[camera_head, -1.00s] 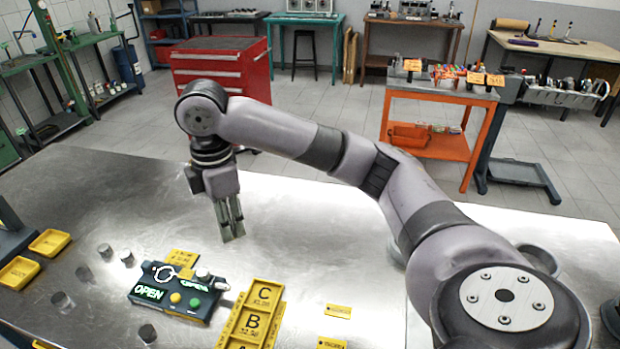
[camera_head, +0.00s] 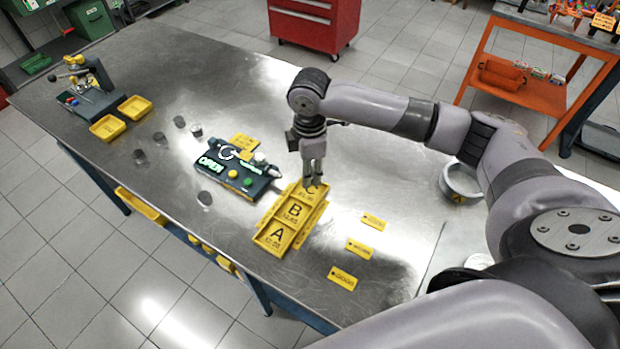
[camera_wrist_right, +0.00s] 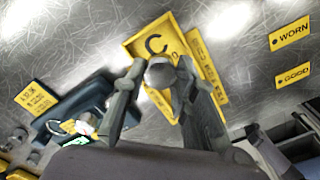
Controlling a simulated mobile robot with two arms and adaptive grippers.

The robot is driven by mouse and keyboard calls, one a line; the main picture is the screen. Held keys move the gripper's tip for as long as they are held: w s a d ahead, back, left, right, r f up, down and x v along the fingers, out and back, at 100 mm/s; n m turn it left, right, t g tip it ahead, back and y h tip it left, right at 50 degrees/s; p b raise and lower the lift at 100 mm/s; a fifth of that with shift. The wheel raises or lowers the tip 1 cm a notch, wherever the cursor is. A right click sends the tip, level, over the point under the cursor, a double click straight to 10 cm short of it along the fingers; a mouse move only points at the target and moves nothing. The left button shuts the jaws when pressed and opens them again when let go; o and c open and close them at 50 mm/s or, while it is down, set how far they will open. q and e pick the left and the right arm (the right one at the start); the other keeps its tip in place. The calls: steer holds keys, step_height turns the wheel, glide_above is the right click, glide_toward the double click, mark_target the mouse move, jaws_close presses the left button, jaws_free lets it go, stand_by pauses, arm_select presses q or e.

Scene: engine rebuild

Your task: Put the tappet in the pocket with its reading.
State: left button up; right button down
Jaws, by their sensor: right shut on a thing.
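The yellow tray (camera_head: 262,243) has pockets marked A, B and C in a row. My right gripper (camera_head: 313,182) points down at pocket C, the far one. In the right wrist view the gripper (camera_wrist_right: 158,80) is shut on a grey round tappet (camera_wrist_right: 160,71), which overlaps pocket C (camera_wrist_right: 150,45). I cannot tell whether the tappet touches the pocket floor. Pockets A and B look empty. The dark gauge box (camera_head: 225,184) with green lit text "OPEN" stands left of the tray. My left gripper is not in view.
Several grey tappets (camera_head: 139,155) stand left of the gauge box. Yellow tags (camera_head: 359,248) lie right of the tray; two read WORN (camera_wrist_right: 290,34) and GOOD (camera_wrist_right: 293,76) in the wrist view. Two small yellow trays (camera_head: 107,127) sit farther left. A round metal bowl (camera_head: 462,180) is at right.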

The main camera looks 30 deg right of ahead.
step_height(320, 180, down, 4)
steer(key=shift+r+p, duration=0.25)
steer(key=shift+p, duration=0.1)
steer(key=shift+f, duration=0.65)
steer(key=c, duration=1.3)
jaws_free()
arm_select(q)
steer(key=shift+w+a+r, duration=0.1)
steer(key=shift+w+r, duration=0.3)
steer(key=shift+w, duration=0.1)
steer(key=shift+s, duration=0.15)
